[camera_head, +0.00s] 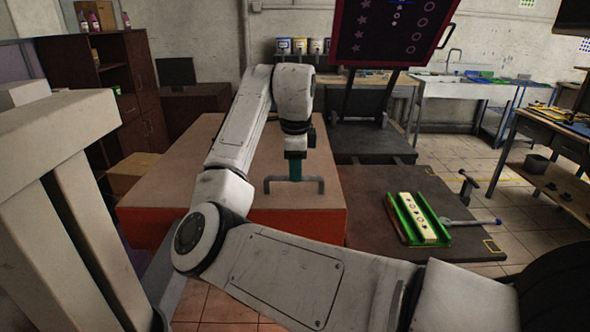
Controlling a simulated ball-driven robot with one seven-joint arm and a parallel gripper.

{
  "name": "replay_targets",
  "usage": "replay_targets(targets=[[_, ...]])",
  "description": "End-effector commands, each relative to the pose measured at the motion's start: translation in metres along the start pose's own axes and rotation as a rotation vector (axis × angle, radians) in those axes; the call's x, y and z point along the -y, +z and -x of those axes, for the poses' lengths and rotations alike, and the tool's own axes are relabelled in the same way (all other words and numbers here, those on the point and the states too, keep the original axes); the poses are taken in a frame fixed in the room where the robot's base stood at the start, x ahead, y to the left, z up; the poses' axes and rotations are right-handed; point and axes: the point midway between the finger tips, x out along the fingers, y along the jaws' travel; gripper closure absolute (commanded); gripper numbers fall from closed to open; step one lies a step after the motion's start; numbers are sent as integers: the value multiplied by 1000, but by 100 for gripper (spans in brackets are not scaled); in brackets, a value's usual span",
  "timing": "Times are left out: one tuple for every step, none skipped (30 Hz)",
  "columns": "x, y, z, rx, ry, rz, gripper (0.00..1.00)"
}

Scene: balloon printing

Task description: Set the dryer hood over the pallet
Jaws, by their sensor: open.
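A large box-like cover with a brown top and orange-red sides (160,190), which I take for the dryer hood, stands left of centre. A grey bar handle (318,186) sits on its top near the front right. My gripper (295,179), with teal fingers, points down at the handle, open; I cannot tell whether it touches. The dark flat board (375,208), which looks like the pallet, lies to the right of the hood. On it is a green holder (408,222) with a pale strip (415,215) bearing dark marks. My arm hides part of the board and hood.
A dark-red framed screen (390,32) is raised behind the board. A blue-tipped bar with an upright clamp (466,190) stands at the board's right edge. A shelving table (550,145) is at far right. Tiled floor (470,160) lies between.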

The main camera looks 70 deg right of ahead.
Motion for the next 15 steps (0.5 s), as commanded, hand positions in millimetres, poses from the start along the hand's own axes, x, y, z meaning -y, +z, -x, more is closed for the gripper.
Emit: replay_targets(targets=[[0, 0, -5, -1, 2, 1, 58], [0, 0, -8, -1, 1, 0, 58], [0, 0, -11, -1, 1, 0, 58], [0, 0, -13, -1, 1, 0, 58], [0, 0, -14, 0, 0, 0, 58], [0, 0, -16, 0, 0, 0, 58], [0, 0, -16, 0, 0, 0, 58], [0, 0, -17, 0, 0, 0, 58], [0, 0, -17, 0, 0, 0, 58], [0, 0, -18, 0, 0, 0, 58], [0, 0, -17, 1, 0, 0, 58], [0, 0, -17, 1, 0, 0, 58], [0, 0, -17, 1, 0, 0, 58], [0, 0, -17, 1, 0, 0, 58], [0, 0, -17, 0, 0, 0, 59]])
